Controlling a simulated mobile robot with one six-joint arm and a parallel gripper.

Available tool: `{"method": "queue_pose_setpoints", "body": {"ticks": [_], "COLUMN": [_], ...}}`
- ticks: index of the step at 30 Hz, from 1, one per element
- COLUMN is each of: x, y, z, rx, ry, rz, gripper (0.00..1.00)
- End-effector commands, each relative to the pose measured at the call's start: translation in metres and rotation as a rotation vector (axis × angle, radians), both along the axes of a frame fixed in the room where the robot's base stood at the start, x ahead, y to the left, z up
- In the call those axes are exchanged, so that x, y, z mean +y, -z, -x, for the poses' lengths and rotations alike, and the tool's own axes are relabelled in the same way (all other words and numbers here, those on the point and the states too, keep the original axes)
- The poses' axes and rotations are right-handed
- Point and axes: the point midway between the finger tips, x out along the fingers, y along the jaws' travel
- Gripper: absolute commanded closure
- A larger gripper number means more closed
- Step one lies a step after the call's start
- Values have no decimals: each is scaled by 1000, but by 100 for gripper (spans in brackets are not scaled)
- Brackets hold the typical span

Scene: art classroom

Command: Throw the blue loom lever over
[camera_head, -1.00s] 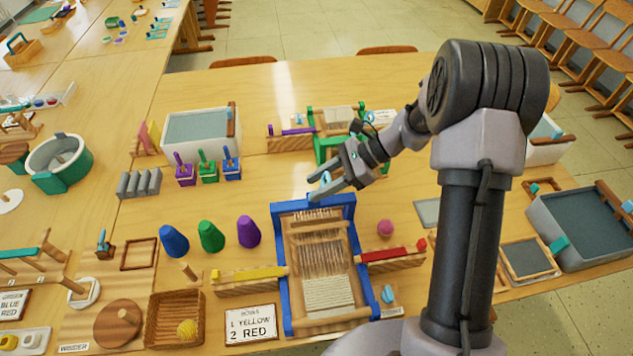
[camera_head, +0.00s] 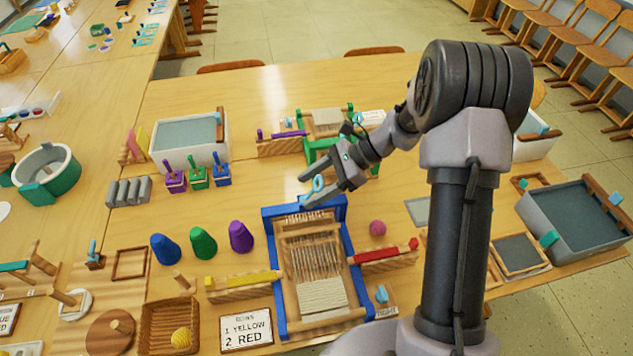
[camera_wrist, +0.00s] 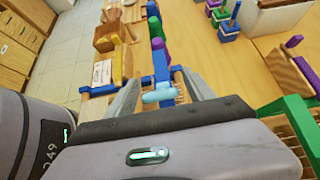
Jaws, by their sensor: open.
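The blue-framed loom (camera_head: 269,260) stands on the table in front of me, with pale threads and a woven strip. Its lever shows as a light blue handle (camera_head: 318,183) at the far edge of the frame, and it also shows in the wrist view (camera_wrist: 158,96). My gripper (camera_head: 308,190) is at that far edge, open, with one finger on each side of the handle. In the wrist view my gripper's fingers (camera_wrist: 160,90) stand apart from the handle, with small gaps. The lower part of the lever is hidden.
A green-framed loom (camera_head: 316,150) stands just beyond my gripper. A yellow shuttle (camera_head: 245,281) and a red shuttle (camera_head: 385,252) flank the blue loom. Blue, green and purple cones (camera_head: 241,237) stand to its left. A ROWS card (camera_head: 246,330) lies in front.

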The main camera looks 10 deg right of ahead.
Motion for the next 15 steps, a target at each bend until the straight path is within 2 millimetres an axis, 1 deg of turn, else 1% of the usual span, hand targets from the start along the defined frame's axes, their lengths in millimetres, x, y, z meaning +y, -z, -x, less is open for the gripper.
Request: {"method": "queue_pose_setpoints", "body": {"ticks": [2,5,15], "x": [-6,-22,-102], "y": [-6,-20,-80], "z": [-1,-1,-1], "rx": [0,-2,-2], "ry": [2,4,4], "rz": [-1,0,2], "gripper": [38,38,38]}}
